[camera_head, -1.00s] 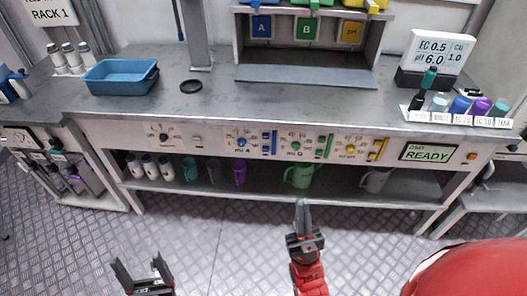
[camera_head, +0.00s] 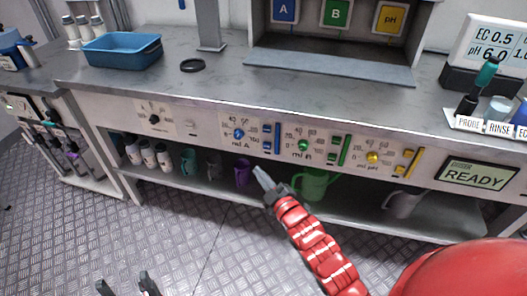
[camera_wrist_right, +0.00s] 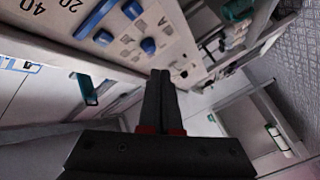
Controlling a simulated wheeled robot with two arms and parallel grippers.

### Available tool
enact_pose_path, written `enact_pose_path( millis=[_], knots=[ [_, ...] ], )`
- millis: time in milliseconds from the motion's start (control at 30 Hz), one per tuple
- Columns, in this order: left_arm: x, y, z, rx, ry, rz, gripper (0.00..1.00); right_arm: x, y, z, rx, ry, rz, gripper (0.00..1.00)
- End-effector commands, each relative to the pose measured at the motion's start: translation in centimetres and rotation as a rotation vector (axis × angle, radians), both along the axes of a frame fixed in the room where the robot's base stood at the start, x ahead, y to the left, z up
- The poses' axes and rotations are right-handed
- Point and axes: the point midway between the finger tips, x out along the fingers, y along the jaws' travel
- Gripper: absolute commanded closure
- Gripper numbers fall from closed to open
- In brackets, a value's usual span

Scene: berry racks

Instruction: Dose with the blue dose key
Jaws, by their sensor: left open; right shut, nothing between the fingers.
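The blue dose controls sit on the bench's front panel in the head view: a round blue knob (camera_head: 239,134), small blue keys (camera_head: 267,141) and a tall blue bar (camera_head: 277,139). My left gripper (camera_head: 125,287) is open and empty at the bottom left, low over the floor.
Green (camera_head: 303,145) and yellow (camera_head: 373,157) controls lie right of the blue ones. A display (camera_head: 475,174) reads READY. The lower shelf holds several bottles and cups, a green jug (camera_head: 314,184) and a grey jug (camera_head: 402,203). A blue tray (camera_head: 122,50) stands on the bench.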

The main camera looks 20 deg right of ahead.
Motion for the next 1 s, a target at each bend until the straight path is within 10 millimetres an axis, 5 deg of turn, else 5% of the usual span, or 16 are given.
enact_pose_path(
  millis=[167,567,1000],
  knots=[
    [0.0,0.0,-0.6,0.0,0.0,0.0,0.24,-0.1,0.3,-1.6,-0.044,0.051,0.005,1.0],
    [0.0,0.0,-0.6,0.0,0.0,0.0,0.24,0.2,0.1,-1.6,-0.045,0.05,0.007,1.0],
    [0.0,0.0,-2.4,0.0,0.0,0.0,0.24,4.7,-3.0,-1.8,-0.048,0.049,0.003,1.0]
  ],
)
